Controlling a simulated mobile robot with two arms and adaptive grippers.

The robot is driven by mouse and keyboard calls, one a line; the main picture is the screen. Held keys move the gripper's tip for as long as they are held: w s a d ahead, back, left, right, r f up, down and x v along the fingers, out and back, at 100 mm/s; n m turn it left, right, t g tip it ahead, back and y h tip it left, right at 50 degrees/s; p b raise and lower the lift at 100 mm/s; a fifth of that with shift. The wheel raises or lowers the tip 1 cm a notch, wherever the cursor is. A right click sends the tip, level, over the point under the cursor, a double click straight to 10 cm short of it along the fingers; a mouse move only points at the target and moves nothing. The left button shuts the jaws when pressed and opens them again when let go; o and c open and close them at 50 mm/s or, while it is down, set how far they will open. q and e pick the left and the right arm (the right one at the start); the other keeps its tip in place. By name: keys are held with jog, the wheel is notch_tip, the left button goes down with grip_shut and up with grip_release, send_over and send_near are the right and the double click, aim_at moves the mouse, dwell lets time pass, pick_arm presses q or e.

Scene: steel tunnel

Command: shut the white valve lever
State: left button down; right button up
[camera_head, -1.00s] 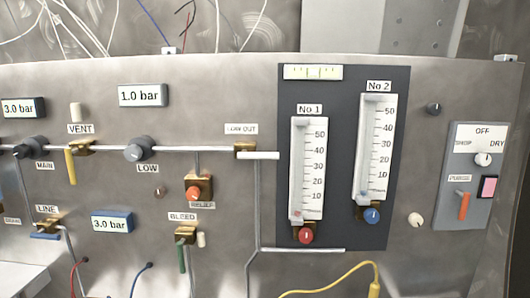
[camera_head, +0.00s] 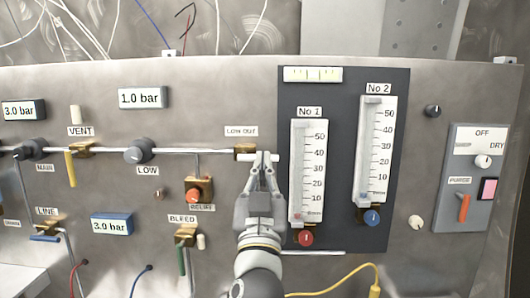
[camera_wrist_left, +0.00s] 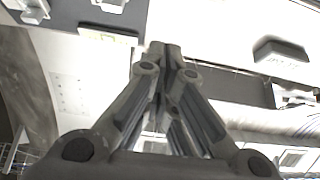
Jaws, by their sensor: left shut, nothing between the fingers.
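The white valve lever (camera_head: 273,157) lies level, pointing right from its brass valve body (camera_head: 244,151) under the LOW OUT label (camera_head: 241,131). My left gripper (camera_head: 262,158) comes up from below, shut and empty, its fingertips over the middle of the lever and hiding part of it. I cannot tell whether they touch it. In the left wrist view the shut fingers (camera_wrist_left: 164,56) fill the middle, and I cannot make out the lever. My right gripper is not in view.
The dark gauge board (camera_head: 342,207) with the No 1 gauge (camera_head: 308,170) stands just right of the gripper. The relief valve (camera_head: 195,193) and bleed valve (camera_head: 186,236) are to its left. A yellow cable (camera_head: 345,275) runs below right.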

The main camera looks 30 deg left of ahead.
pick_arm(q)
jog(key=p+x, duration=0.5)
jog(key=x, duration=0.4)
jog(key=f, duration=0.1)
jog(key=w+f+p, duration=0.1)
jog(key=a+f, duration=0.1)
jog(key=shift+w+f, duration=0.3)
jog(key=shift+f, duration=0.05)
jog(key=shift+f, duration=0.1)
